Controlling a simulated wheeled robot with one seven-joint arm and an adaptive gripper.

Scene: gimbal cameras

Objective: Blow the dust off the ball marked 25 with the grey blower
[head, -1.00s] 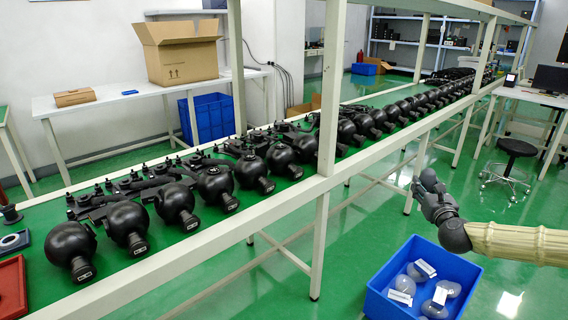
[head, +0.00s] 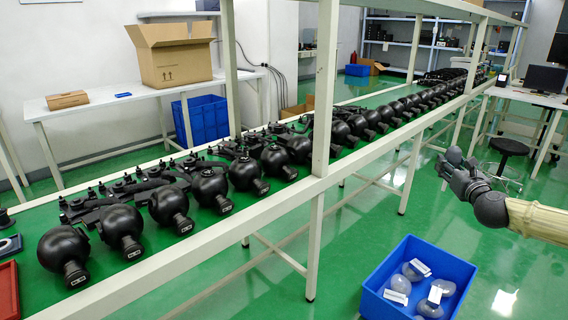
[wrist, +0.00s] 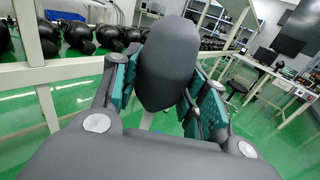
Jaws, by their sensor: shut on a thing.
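Black balls with short necks stand in a long row on the green bench, the nearest ball (head: 60,247) at the lower left in the head view. Small white labels on the necks are too small to read, so I cannot tell which ball is marked 25. My gripper (head: 446,166) is at the right, over the aisle and well apart from the row. It is shut on the dark grey blower (wrist: 168,62), which stands up between the teal finger pads in the wrist view. The blower also shows small in the head view (head: 454,155). Its lower part is hidden.
The bench's white front rail (head: 235,220) and an upright post (head: 325,90) lie between my gripper and the balls. A blue bin (head: 449,262) with clear bulbs stands on the floor below. A red tray (head: 8,290) is at the left edge. A black stool (head: 508,146) stands at the right.

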